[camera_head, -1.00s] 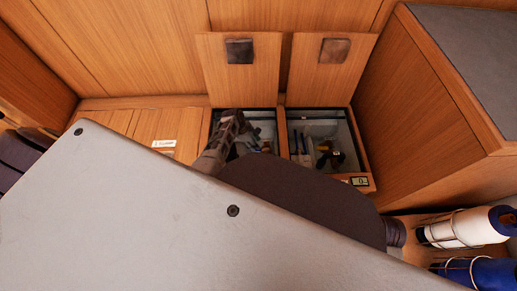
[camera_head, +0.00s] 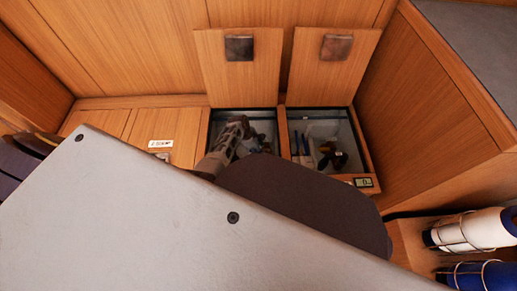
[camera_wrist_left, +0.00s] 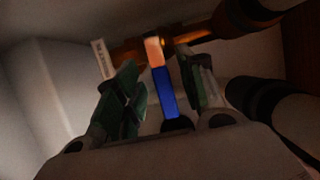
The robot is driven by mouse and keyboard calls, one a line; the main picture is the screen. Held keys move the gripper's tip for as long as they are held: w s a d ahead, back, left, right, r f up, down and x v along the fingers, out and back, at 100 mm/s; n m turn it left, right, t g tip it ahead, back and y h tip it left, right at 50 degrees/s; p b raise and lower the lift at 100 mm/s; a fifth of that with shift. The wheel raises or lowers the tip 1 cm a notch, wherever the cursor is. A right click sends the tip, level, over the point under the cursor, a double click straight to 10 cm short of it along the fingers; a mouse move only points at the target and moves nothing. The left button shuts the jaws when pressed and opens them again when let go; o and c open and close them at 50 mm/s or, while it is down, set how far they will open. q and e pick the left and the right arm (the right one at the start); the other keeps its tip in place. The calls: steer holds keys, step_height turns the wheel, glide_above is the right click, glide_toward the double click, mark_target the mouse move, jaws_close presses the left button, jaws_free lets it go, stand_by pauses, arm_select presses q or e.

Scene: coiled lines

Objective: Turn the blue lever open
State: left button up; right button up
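The blue lever (camera_wrist_left: 164,92) shows in the left wrist view as a straight blue bar with an orange-copper end by a brass-coloured pipe. My left gripper (camera_wrist_left: 160,88) has its two green-padded fingers apart, one on each side of the lever. The right finger looks nearer to it; I cannot tell whether it touches. In the head view my left gripper (camera_head: 238,124) reaches down into the left open floor compartment (camera_head: 213,124), and its fingertips are hard to make out. The lever is not clear there. My right gripper is not in view.
The right open compartment (camera_head: 363,150) holds blue-handled parts and dark and yellow fittings. Two raised wooden hatch lids (camera_head: 240,80) (camera_head: 328,82) stand behind. A wooden cabinet (camera_head: 430,130) rises at right.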

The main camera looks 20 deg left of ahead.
arm_select(q)
jaws_close()
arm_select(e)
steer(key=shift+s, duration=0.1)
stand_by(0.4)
